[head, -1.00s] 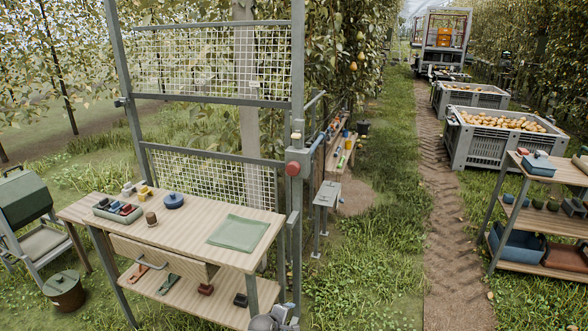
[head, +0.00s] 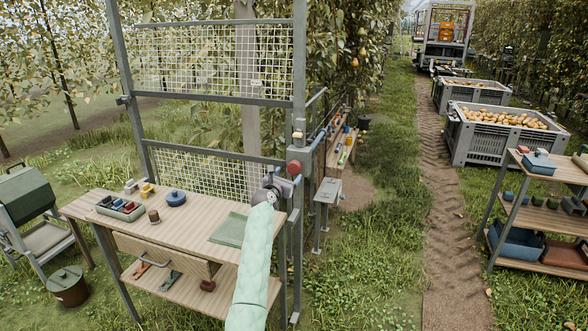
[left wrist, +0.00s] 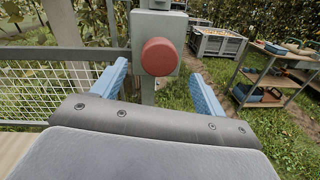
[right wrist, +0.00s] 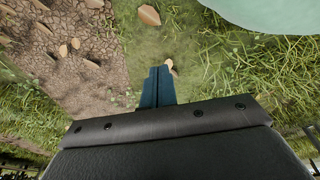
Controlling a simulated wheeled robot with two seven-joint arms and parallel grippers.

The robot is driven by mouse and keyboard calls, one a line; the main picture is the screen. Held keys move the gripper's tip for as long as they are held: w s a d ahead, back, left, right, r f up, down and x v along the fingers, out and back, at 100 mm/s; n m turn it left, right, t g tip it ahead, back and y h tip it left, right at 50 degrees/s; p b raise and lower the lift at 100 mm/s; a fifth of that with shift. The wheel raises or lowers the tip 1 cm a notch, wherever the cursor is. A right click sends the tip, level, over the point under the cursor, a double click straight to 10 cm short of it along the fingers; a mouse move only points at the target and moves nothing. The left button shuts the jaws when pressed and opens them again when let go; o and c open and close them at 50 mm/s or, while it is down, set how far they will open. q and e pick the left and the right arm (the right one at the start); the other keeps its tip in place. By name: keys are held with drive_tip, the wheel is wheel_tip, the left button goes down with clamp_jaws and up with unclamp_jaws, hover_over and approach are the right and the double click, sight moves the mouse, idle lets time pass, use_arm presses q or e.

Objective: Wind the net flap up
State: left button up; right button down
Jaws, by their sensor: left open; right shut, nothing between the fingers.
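The net flap (head: 210,60) is white mesh in a grey metal frame. A lower mesh panel (head: 205,175) sits below it, with an open gap between. A round red knob (head: 294,168) sits on a grey box (head: 300,158) on the frame's right post. My left gripper (head: 273,185) is open, just in front of and left of the knob. In the left wrist view the red knob (left wrist: 160,57) shows between its blue fingers, apparently ahead of them. My right gripper (right wrist: 157,87) is shut and empty above grass and soil; the head view does not show it.
A small grey stand (head: 328,192) is right of the post. A shelf cart (head: 520,210) and pear crates (head: 475,143) stand farther right.

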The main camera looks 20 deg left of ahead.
sight(293, 169)
use_arm(q)
drive_tip(key=w, duration=0.3)
drive_tip(key=w+p, duration=0.1)
drive_tip(key=w, duration=0.1)
drive_tip(key=shift+w+d, duration=0.2)
drive_tip(key=shift+d, duration=0.05)
drive_tip(key=shift+w, duration=0.8)
use_arm(e)
drive_tip(key=shift+s+d+f, duration=0.15)
drive_tip(key=shift+s+f, duration=0.35)
drive_tip(key=shift+s, duration=0.4)
drive_tip(key=shift+s+d+f, duration=0.15)
drive_tip(key=shift+s+f, duration=0.3)
drive_tip(key=shift+s, duration=0.4)
use_arm(q)
drive_tip(key=shift+f, duration=0.1)
drive_tip(key=c, duration=1)
drive_tip(key=shift+o, duration=0.2)
